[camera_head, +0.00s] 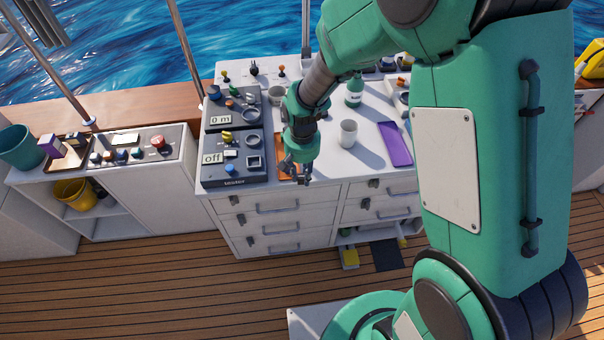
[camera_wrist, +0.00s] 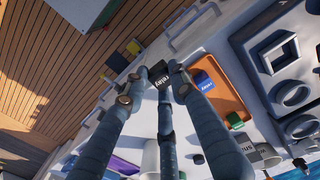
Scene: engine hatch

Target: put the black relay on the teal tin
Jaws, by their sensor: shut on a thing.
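The black relay (camera_wrist: 158,73), with white lettering, is between the fingertips of my gripper (camera_wrist: 154,82) in the wrist view. The fingers are shut on it. In the head view my gripper (camera_head: 298,175) hangs over the front edge of the white cabinet top, at the orange tray (camera_head: 284,158). The relay cannot be told apart from the fingers there. I cannot make out a teal tin for certain in either view; my arm hides part of the cabinet top. A teal bucket (camera_head: 20,148) stands at the far left.
A dark tester panel (camera_head: 233,171) is left of my gripper. A white cup (camera_head: 348,133), a green bottle (camera_head: 353,93) and a purple slab (camera_head: 395,144) stand or lie to its right. The orange tray holds a blue block (camera_wrist: 204,83) in the wrist view.

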